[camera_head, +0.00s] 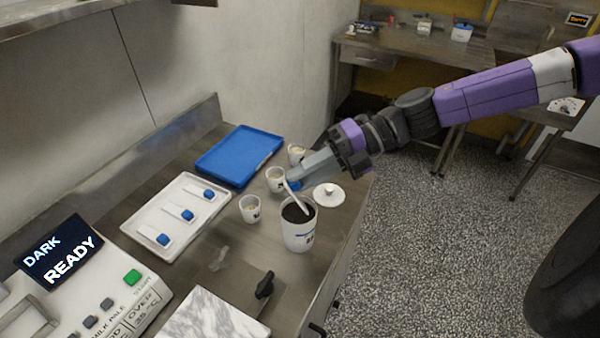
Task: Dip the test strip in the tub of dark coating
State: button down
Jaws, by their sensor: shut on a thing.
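The tub of dark coating (299,236) is a white cup with dark liquid inside, standing near the counter's right edge. My gripper (297,181) is just behind and above the tub, shut on the blue grip of a test strip (296,199). The white strip hangs tilted, its lower end at the tub's mouth against the dark coating. I cannot tell how deep the end is, or whether it touches the liquid. A white tray (146,225) to the left holds several white strips with blue grips.
Small white cups (250,208) stand close left of and behind the tub. A white lid (329,195) lies to its right. A blue tray (238,148) is at the back. A machine with a screen reading "DARK READY" (58,252) and a marble slab (207,318) are in front.

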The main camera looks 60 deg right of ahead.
aim_at(298, 196)
jog(key=shift+s+d+f+b, duration=0.2)
jog(key=shift+f+b, duration=0.2)
jog(key=shift+f, duration=0.3)
jog(key=shift+s+d+f+b, duration=0.25)
jog(key=shift+f+b, duration=0.1)
jog(key=shift+f, duration=0.3)
jog(key=shift+s+d+f+b, duration=0.2)
jog(key=shift+f+b, duration=0.2)
jog(key=shift+f, duration=0.3)
